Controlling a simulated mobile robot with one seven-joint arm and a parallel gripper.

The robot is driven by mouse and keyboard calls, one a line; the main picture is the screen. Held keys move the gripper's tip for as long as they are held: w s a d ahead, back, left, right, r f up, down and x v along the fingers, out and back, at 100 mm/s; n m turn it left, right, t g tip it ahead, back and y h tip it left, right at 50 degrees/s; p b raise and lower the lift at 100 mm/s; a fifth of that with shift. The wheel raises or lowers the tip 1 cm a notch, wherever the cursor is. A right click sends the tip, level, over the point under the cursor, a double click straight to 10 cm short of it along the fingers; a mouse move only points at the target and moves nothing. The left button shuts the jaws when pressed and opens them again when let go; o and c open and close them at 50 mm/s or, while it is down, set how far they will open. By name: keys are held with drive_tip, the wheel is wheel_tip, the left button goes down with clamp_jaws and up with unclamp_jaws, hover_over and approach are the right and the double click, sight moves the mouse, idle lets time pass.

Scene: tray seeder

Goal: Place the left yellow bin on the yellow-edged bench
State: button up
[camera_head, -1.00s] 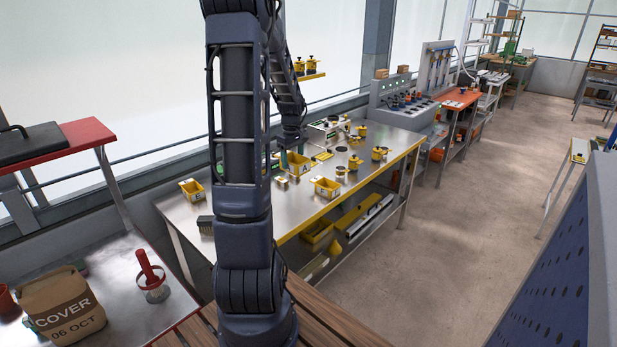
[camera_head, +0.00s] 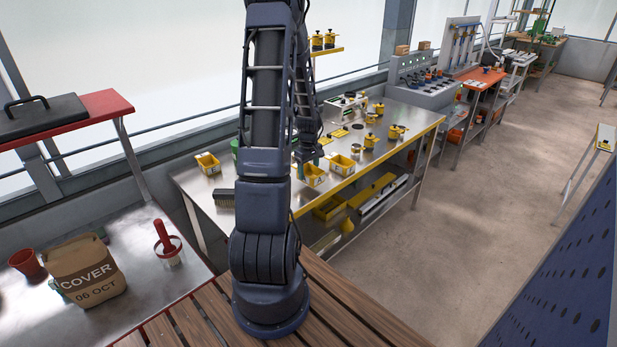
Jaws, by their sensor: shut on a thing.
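The yellow-edged bench (camera_head: 408,140) has a metal top and runs from behind my arm to the back right. A yellow bin marked A (camera_head: 314,179) is at its front edge, left of another yellow bin (camera_head: 343,163). My gripper (camera_head: 308,162) is shut on the rim of bin A from above; its fingers are small and partly hidden. I cannot tell whether bin A touches the bench top or hangs just above it. A third yellow bin (camera_head: 207,161) stands at the bench's far left end.
A black brush (camera_head: 223,198) lies on the bench's left part. Several yellow-topped pots (camera_head: 370,140) stand to the right. More yellow bins (camera_head: 328,207) sit on the shelf below. A paper bag (camera_head: 87,270) and red-handled tool (camera_head: 164,240) are on the left table.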

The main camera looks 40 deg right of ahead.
drive_tip(key=shift+f, duration=1.55)
drive_tip(key=shift+f, duration=0.1)
drive_tip(key=o, duration=1.1)
drive_tip(key=shift+c, duration=0.2)
wheel_tip(320, 180, up, 12)
drive_tip(key=shift+r, duration=0.2)
